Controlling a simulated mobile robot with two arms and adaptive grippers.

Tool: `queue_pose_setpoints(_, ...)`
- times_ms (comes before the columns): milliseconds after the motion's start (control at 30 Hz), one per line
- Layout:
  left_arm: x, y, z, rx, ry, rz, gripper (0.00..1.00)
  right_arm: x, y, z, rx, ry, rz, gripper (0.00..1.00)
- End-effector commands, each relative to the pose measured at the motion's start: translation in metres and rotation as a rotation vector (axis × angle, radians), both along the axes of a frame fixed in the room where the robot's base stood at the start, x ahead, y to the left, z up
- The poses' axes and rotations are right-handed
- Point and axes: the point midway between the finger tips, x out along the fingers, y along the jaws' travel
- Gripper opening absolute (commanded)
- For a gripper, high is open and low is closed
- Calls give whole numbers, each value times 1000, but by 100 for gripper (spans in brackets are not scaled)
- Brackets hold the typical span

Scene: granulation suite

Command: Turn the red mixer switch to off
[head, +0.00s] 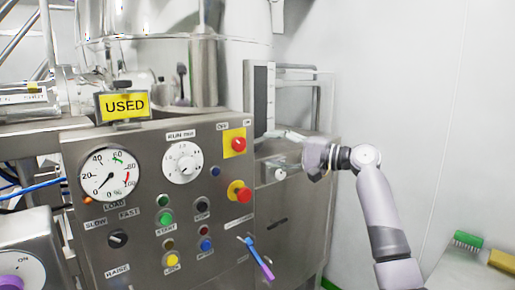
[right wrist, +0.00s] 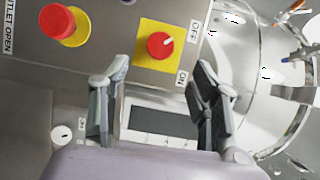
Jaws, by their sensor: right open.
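The red mixer switch (head: 238,144) is a round red knob on a yellow plate, at the upper right of the steel control panel. In the right wrist view the knob (right wrist: 158,46) lies just beyond the fingertips, between their lines. Its white mark appears to point toward the OFF label (right wrist: 194,33); the ON label (right wrist: 182,79) is at the plate's other corner. My right gripper (head: 279,150) is open and empty, to the right of the switch and apart from it. Its two fingers also show in the right wrist view (right wrist: 157,80). My left gripper is not in view.
A red emergency-style button (head: 240,191) on yellow sits below the switch. A round gauge (head: 109,174), a white dial (head: 183,162) and several coloured buttons share the panel. A yellow USED sign (head: 125,104) stands on top. A steel cabinet (head: 300,210) is behind my right gripper.

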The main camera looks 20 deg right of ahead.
Motion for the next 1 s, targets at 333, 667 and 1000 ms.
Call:
queue_pose_setpoints(333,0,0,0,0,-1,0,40,-20,-18,0,1,1,1,56)
queue_pose_setpoints(667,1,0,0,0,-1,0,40,-19,-18,0,1,1,0,56)
queue_pose_setpoints(1000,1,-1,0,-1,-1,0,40,14,-22,-92,-60,97,-85,56)
